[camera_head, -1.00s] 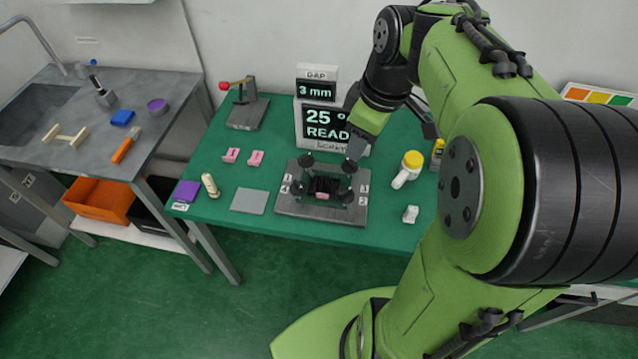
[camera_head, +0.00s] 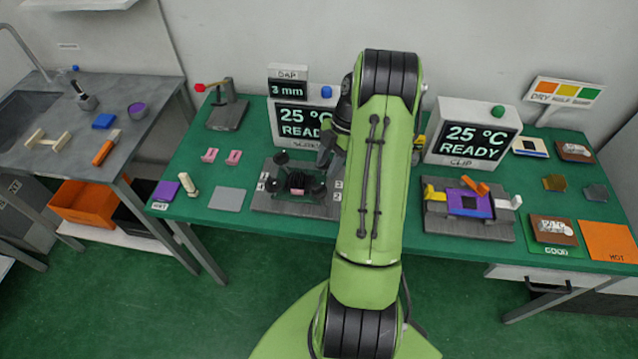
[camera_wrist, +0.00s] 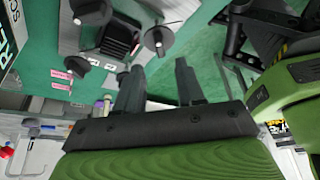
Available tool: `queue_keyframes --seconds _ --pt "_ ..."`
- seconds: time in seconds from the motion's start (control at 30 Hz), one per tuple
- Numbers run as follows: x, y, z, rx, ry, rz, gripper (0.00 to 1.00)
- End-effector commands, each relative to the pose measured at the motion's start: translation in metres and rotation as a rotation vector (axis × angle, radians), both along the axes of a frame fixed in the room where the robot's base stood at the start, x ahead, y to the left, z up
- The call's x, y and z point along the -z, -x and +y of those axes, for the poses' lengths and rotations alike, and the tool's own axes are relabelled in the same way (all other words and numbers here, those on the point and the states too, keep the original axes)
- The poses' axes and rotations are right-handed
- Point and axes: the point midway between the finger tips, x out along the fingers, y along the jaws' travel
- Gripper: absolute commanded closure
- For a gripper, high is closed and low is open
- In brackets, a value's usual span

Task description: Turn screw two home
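The screw fixture (camera_head: 262,206) is a grey plate on the green table with black knobbed screws round a dark central block. Labels on its right side appear to read 1 and 2. The front right knob (camera_head: 319,191), beside the lower label, appears to be screw two. The fixture also shows in the wrist view (camera_wrist: 180,10), with several knobs; I cannot tell their numbers there. My gripper (camera_wrist: 157,68) is open and empty, its two dark fingers apart and clear of the knobs in that view. In the head view my arm hides most of it.
A display (camera_head: 305,122) behind the fixture reads 25 °C READY; a gap display (camera_head: 288,92) reads 3 mm. Pink pieces (camera_head: 221,156) and a grey pad (camera_head: 227,198) lie to the left. A clip fixture (camera_head: 468,222) and its display (camera_head: 475,140) stand to the right.

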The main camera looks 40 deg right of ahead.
Motion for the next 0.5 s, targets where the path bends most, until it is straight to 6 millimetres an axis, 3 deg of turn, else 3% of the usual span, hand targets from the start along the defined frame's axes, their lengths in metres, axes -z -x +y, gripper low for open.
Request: queue_keyframes --seconds 0.2,0.5 --pt "0.046 -0.002 0.020 -0.001 -0.003 0.005 0.62" --pt "0.062 -0.003 0.026 0.000 0.001 0.001 0.62"
